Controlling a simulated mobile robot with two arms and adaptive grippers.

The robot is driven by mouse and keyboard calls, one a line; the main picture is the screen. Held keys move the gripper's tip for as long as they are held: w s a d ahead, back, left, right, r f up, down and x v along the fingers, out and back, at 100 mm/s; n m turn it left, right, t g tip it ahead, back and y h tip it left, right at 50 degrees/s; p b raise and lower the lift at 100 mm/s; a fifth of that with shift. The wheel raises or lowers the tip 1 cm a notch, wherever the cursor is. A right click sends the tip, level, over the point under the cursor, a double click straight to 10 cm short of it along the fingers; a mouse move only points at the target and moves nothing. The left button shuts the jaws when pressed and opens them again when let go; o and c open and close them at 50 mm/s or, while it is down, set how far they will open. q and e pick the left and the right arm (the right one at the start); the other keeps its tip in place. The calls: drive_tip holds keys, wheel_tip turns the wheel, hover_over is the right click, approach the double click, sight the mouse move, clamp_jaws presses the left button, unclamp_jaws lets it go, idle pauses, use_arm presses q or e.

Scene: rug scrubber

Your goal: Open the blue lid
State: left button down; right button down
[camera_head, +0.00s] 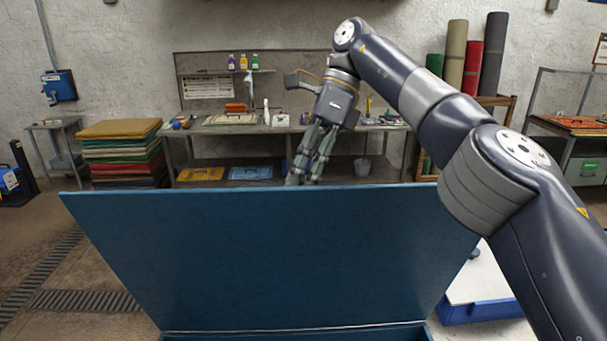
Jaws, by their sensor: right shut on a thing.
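The blue lid (285,262) fills the lower middle of the head view. It stands raised, hinged along its lower edge near the bottom of the picture, with its broad flat face toward me. A strip of the blue box (300,334) shows below the hinge line. My right gripper (303,180) is at the lid's top edge, around the middle, with its fingers pointing down and shut on the lid's edge. The fingertips are partly hidden behind the lid. My left gripper is not in view.
A workbench (225,125) with bottles and tools stands against the back wall. A stack of coloured mats (122,155) is at the left, and rolled rugs (473,65) stand at the right. A blue-edged white platform (485,290) lies right of the lid.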

drive_tip(key=shift+w+d+f, duration=0.1)
drive_tip(key=shift+f, duration=0.5)
drive_tip(key=c, duration=1.7)
unclamp_jaws()
drive_tip(key=shift+o, duration=0.5)
drive_tip(key=shift+w+f, duration=0.2)
drive_tip(key=shift+w, duration=0.65)
drive_tip(key=shift+s+r, duration=0.3)
drive_tip(key=shift+s, duration=0.25)
